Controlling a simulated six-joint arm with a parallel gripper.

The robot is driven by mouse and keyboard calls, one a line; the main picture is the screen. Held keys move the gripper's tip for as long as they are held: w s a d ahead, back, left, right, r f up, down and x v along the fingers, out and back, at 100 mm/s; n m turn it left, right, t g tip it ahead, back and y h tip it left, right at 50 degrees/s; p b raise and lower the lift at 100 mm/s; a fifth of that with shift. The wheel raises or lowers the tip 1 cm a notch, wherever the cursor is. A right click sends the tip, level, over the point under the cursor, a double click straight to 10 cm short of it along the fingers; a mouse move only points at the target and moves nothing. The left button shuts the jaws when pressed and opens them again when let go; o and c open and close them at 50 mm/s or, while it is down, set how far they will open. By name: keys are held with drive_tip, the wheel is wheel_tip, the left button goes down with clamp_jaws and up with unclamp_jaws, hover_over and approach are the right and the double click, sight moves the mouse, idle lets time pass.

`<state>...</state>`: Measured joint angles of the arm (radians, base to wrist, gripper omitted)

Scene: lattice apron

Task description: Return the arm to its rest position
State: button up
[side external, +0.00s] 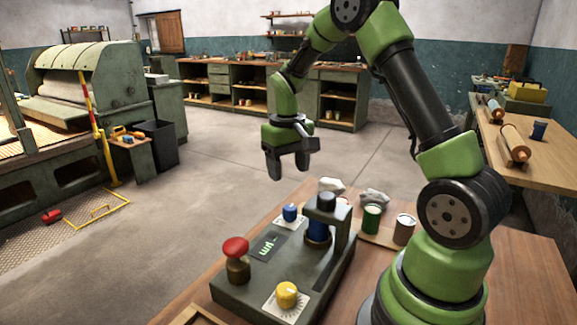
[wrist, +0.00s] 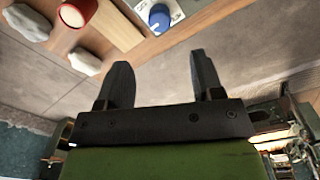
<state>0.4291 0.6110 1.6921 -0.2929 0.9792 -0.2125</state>
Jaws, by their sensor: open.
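My gripper (side external: 288,172) hangs in the air beyond the far edge of the wooden table (side external: 530,275) in the side external view, with its fingers pointing down. It also shows in the wrist view (wrist: 160,82), where its two dark fingers stand apart with nothing between them. The gripper is open and empty. My green and black arm arches up from its base on the table and reaches out to the left and back.
A grey control box (side external: 262,283) carries a red mushroom button (side external: 236,248), a yellow knob (side external: 287,294) and a blue knob (side external: 290,212). A green can (side external: 371,218), another can (side external: 404,229) and pale lumps (side external: 331,185) sit close by. Bare floor (side external: 205,200) lies beyond.

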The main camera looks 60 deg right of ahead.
drive_tip(key=s+a+r+t, duration=0.5)
drive_tip(key=s+a+r, duration=0.4)
drive_tip(key=a+r, duration=0.45)
drive_tip(key=s+a+r+n+t+y, duration=0.1)
drive_tip(key=s+a+t+y, duration=0.1)
drive_tip(key=s, duration=0.5)
drive_tip(key=shift+a, duration=0.8)
